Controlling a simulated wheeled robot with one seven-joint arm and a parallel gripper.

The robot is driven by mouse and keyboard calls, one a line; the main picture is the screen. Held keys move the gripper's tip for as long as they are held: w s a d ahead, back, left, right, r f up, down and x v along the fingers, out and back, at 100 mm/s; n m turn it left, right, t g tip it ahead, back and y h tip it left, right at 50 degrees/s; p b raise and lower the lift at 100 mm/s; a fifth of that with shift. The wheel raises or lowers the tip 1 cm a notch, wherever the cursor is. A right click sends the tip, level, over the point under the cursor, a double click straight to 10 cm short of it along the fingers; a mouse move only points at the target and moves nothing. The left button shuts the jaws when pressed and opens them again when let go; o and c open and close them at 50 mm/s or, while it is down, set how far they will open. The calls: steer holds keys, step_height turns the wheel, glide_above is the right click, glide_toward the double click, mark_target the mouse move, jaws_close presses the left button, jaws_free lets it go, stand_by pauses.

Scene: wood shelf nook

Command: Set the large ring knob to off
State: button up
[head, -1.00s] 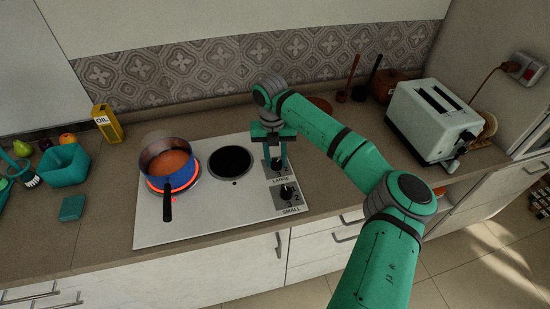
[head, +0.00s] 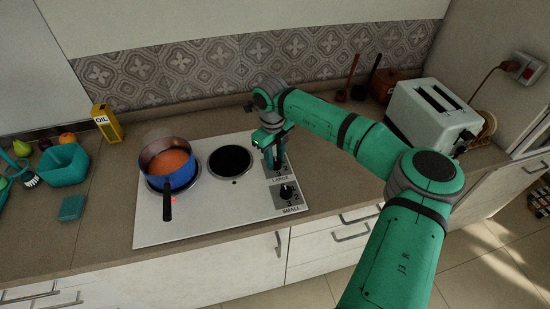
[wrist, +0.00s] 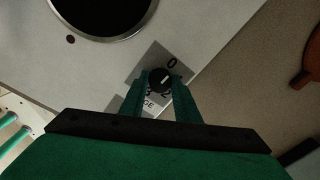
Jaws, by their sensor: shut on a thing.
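The large ring knob (wrist: 158,82) is a small black knob with a white mark, on a grey plate above the label LARGE. My gripper (wrist: 160,84) is shut on it, one finger on each side, and the 0 (wrist: 172,62) shows just beyond the knob. The white mark looks turned toward the 0. In the head view my gripper (head: 275,158) reaches down over the knob and hides most of it. The ring under the blue pot (head: 168,169) is dark. A small red light (head: 173,199) shows on the hob (head: 225,205).
The small knob (head: 287,192) sits just in front of the large one. The pot's black handle points to the front. A dark empty ring (head: 231,160) lies left of my gripper. A toaster (head: 433,117) stands at the right, an oil box (head: 107,124) at the left.

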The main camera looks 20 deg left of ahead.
steer(key=shift+n, duration=0.5)
steer(key=o, duration=1)
steer(key=shift+o, duration=0.2)
step_height(320, 180, up, 11)
steer(key=shift+s, duration=0.3)
steer(key=shift+f, duration=0.1)
